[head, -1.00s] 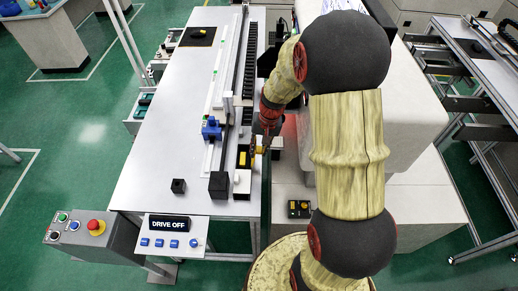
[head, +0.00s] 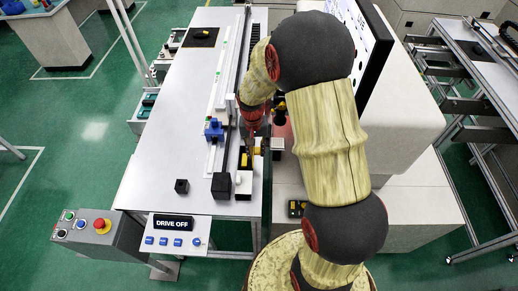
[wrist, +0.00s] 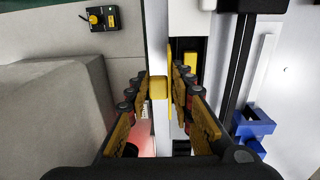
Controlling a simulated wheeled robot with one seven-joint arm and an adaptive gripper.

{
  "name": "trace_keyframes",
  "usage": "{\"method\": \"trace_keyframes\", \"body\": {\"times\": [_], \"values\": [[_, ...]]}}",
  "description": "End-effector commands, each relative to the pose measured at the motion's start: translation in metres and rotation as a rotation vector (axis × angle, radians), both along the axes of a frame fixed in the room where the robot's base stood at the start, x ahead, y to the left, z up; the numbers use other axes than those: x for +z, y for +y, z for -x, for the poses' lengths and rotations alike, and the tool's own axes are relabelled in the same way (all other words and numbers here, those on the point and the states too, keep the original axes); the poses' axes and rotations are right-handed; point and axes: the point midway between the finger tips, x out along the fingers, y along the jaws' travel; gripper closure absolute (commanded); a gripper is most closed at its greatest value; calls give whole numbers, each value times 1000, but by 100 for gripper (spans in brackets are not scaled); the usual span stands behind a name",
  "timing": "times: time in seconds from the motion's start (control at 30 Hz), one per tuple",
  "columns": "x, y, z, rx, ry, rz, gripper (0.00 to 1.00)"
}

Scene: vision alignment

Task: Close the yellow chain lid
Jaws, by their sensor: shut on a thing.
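My gripper (wrist: 160,92) has its two yellow-and-black fingers on either side of a small yellow block (wrist: 158,88) and is shut on it. The block sits against an upright pale strip (wrist: 157,45), which looks like the lid edge; I cannot tell how far the lid is open. Beside it to the right in the wrist view is a dark channel with another yellow piece (wrist: 190,61) inside. In the head view my gripper (head: 257,149) is low at the table's right edge, next to the black channel with its yellow piece (head: 244,160). The held block is hard to make out there.
A white block (head: 243,185), a black block (head: 221,186) and a small black cube (head: 181,186) stand near the table's front. A blue fixture (head: 213,129) is left of the channel. A large pale machine housing (head: 405,115) stands right of my arm.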

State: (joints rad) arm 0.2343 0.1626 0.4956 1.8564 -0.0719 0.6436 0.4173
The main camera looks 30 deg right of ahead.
Motion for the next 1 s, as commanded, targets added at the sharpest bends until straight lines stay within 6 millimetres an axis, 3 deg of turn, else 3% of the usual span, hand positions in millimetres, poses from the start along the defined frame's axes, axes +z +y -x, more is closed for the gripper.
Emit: {"method": "trace_keyframes", "body": {"times": [1.0], "values": [[-26, 55, -38, 1, 524, 780, 100]]}}
